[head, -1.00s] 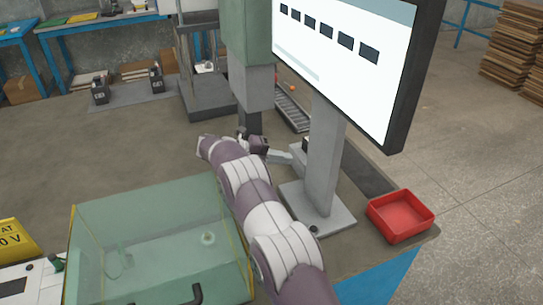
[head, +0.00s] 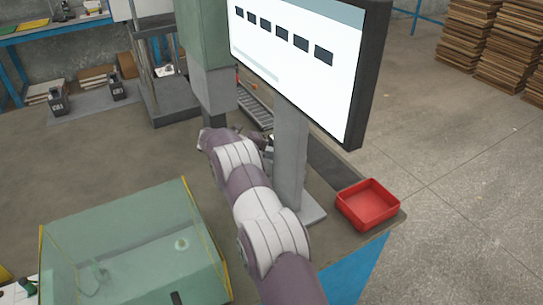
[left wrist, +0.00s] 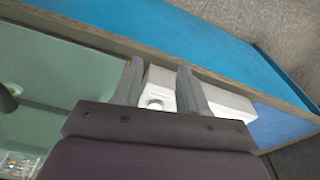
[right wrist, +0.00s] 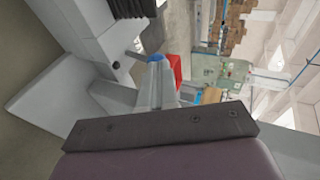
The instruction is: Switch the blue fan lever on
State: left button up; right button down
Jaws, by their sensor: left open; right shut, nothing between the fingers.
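In the right wrist view a small rounded blue knob (right wrist: 158,57), which looks like the fan lever's end, shows just past the tips of my right gripper (right wrist: 156,70). The gripper is shut and empty; I cannot tell if it touches the knob. The lever's base and its position are hidden. In the head view my right gripper is mostly hidden beside the monitor's grey post, and I cannot make out the lever there. My left gripper (left wrist: 158,68) is open above a white box (left wrist: 215,98) at the bench edge, with nothing held.
The monitor (head: 300,62) on its grey post (head: 289,155) stands close to my right arm. A red tray (head: 368,204) sits at the bench corner. A clear greenish box (head: 130,245) is at the front left. The bench middle is bare.

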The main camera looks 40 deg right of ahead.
jog(key=shift+s+d+r, duration=0.15)
jog(key=shift+d+r, duration=0.05)
jog(key=shift+d, duration=0.25)
jog(key=shift+s+d+r, duration=0.15)
jog(key=shift+d, duration=0.3)
pick_arm(q)
jog(key=shift+r, duration=0.1)
jog(key=shift+s+r, duration=0.1)
pick_arm(e)
jog(key=shift+r, duration=0.15)
pick_arm(q)
jog(key=shift+r+p, duration=0.4)
pick_arm(e)
jog(key=shift+r, duration=0.7)
